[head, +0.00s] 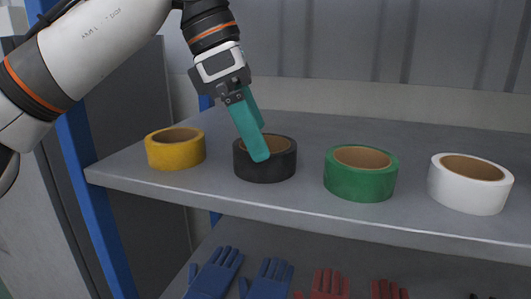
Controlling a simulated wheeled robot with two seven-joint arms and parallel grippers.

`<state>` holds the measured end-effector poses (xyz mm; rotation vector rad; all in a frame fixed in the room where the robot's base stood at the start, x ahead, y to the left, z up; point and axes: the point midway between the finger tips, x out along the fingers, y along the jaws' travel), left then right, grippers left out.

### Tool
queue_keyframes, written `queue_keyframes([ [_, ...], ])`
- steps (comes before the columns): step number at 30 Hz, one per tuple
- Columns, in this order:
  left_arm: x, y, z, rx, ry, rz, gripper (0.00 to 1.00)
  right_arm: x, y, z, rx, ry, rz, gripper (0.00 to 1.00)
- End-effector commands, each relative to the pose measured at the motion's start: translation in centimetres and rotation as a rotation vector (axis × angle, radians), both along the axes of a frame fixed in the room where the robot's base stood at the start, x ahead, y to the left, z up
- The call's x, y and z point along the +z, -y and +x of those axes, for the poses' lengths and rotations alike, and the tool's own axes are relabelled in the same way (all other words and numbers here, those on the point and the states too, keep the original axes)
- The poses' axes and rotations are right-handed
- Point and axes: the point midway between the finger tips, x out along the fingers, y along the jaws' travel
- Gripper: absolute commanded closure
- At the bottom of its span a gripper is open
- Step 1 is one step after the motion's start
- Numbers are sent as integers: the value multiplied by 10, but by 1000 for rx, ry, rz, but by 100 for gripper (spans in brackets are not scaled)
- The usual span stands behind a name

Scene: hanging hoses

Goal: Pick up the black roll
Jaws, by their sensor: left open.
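The black roll (265,169) lies flat on the grey shelf (222,192), second from the left in a row of tape rolls. My left gripper (258,143) comes down from above with its teal fingers at the black roll. The gripper is open, and the roll rests on the shelf. I cannot tell whether a finger touches the roll or reaches into its hole. My right gripper is not in view.
A yellow roll (175,154) stands left of the black roll. A green roll (360,184) and a white roll (470,195) stand to its right, with gaps between them. A blue post (88,190) is at the left. Blue gloves (214,274) and red gloves (329,284) lie on the shelf below.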

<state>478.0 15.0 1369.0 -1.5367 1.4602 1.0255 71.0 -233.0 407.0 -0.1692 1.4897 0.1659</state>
Motion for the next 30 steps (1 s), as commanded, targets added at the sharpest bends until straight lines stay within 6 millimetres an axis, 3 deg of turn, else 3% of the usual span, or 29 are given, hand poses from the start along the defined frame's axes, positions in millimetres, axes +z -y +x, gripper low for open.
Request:
queue_keyframes([
  [6, -24, 10, 1, -1, -2, 1, 0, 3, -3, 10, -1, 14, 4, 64],
  [14, -26, 11, 1, 1, -1, -1, 0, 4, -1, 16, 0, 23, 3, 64],
  [22, -26, 11, 1, 0, -1, 0, 44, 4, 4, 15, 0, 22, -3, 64],
  [30, -25, 11, 1, 0, 0, -1, 46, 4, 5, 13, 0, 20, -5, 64],
])
